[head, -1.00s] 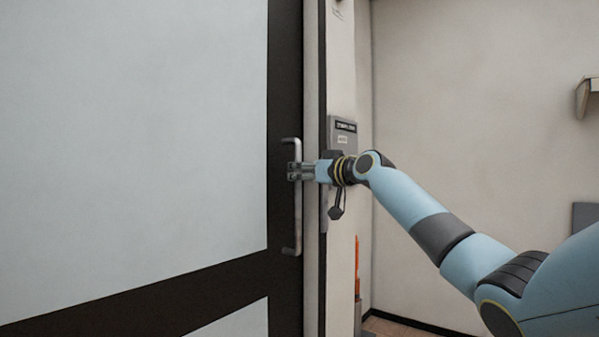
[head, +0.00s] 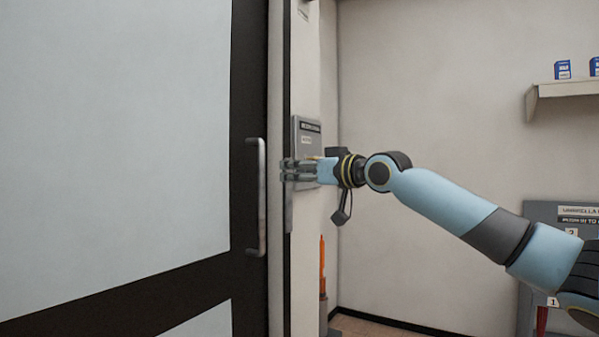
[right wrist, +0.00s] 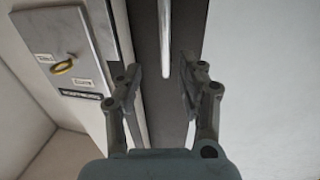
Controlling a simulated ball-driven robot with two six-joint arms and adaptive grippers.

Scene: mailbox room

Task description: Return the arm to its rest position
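My right gripper (head: 285,170) is in front of the door frame in the head view, a little to the right of the door's vertical metal handle (head: 261,197). In the right wrist view the two fingers of my right gripper (right wrist: 160,75) are apart with nothing between them. The handle (right wrist: 165,40) shows beyond the fingertips there, clear of both. The door (head: 120,130) has pale panels with dark edging and looks closed. My left gripper is not in the head view.
An orange pointed object (head: 322,265) stands below. A shelf (head: 565,89) and a grey labelled unit (head: 540,209) are at the right.

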